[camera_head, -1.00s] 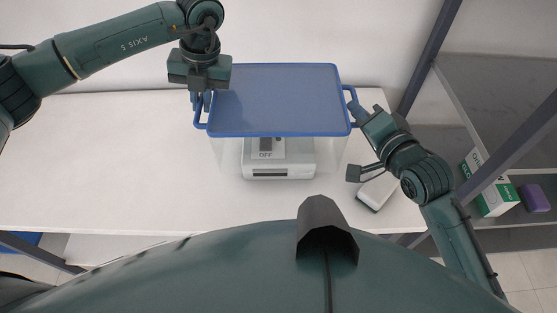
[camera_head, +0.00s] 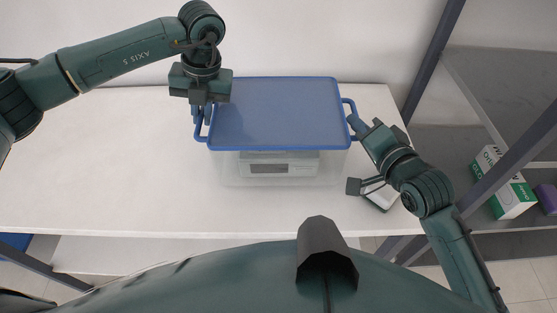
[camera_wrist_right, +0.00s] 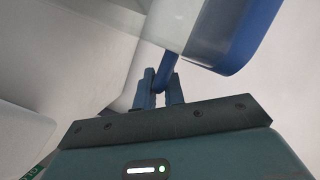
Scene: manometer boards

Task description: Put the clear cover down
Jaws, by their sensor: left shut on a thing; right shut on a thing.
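The clear cover (camera_head: 280,112) is a see-through box with a blue top and a blue handle on each side. It is level over a white device (camera_head: 280,169), whose front shows through the clear wall. I cannot tell if its lower rim touches the table. My left gripper (camera_head: 202,116) is shut on the left handle. My right gripper (camera_head: 354,124) is shut on the right handle. In the right wrist view, the fingers of my right gripper (camera_wrist_right: 160,88) are around the blue handle (camera_wrist_right: 166,70), beside the clear wall.
The white table (camera_head: 100,165) is clear to the left. A small white-edged item (camera_head: 381,196) lies at the right, partly behind my right arm. A dark frame post (camera_head: 432,60) and a shelf with a green-and-white box (camera_head: 508,190) stand further right.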

